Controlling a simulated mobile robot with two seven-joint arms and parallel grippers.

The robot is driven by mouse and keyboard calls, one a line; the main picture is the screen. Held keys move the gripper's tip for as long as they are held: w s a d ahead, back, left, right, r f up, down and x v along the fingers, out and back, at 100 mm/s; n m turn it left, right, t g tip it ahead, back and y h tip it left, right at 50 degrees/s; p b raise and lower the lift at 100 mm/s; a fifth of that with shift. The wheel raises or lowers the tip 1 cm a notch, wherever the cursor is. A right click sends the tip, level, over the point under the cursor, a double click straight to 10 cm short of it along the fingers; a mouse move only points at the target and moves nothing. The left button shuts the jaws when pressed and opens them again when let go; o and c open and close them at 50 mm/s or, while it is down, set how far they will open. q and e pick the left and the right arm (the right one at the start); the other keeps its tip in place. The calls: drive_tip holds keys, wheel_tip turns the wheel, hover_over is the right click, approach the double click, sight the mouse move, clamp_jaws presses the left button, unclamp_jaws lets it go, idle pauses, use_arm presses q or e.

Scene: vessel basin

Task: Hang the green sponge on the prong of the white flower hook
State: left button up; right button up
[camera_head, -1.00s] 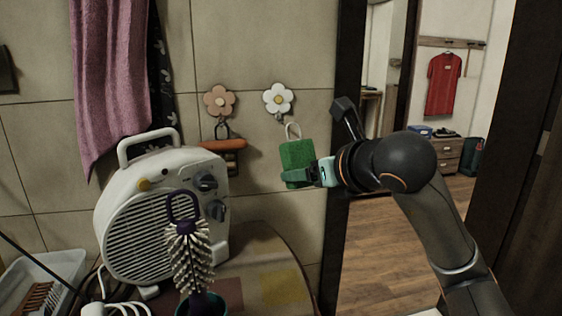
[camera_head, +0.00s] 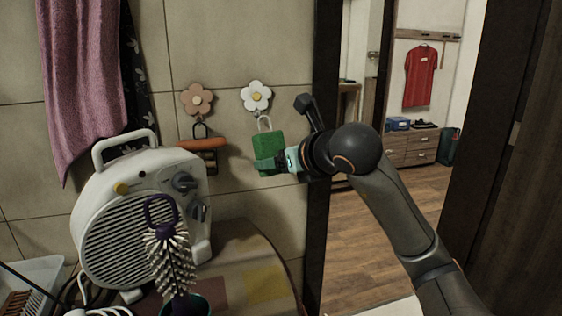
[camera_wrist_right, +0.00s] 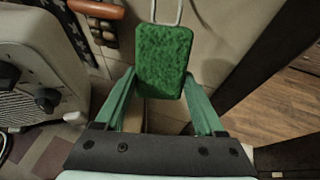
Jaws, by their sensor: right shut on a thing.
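The white flower hook (camera_head: 257,96) with a yellow centre is fixed to the tiled wall. The green sponge (camera_head: 267,146) hangs upright just below it, with a pale loop at its top close under the flower. I cannot tell whether the loop is around the prong, which is too small to make out. My right gripper (camera_head: 270,165) is shut on the sponge's lower part. In the right wrist view the sponge (camera_wrist_right: 163,62) stands between the two green fingers (camera_wrist_right: 160,98), and its loop (camera_wrist_right: 166,12) runs out at the top edge. My left gripper is not in view.
A brown flower hook (camera_head: 197,99) with an orange-handled brush (camera_head: 203,144) hangs to the left. A white fan heater (camera_head: 140,215) and a bottle brush (camera_head: 168,250) stand on the surface below. A dark door frame (camera_head: 322,220) is close to my right arm.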

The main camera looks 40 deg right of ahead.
drive_tip(key=shift+w+d+f+p, duration=0.1)
drive_tip(key=shift+w+d+p, duration=0.2)
drive_tip(key=shift+w, duration=0.3)
drive_tip(key=shift+w+d+p, duration=0.15)
drive_tip(key=shift+w+d, duration=0.15)
drive_tip(key=shift+w, duration=0.25)
drive_tip(key=shift+w+d+f, duration=0.15)
drive_tip(key=shift+w+f, duration=0.05)
drive_tip(key=shift+w, duration=0.05)
drive_tip(key=shift+w+d+f+b, duration=0.25)
drive_tip(key=shift+w+f+b, duration=0.1)
drive_tip(key=shift+b, duration=0.1)
drive_tip(key=shift+w, duration=0.1)
drive_tip(key=o, duration=1.3)
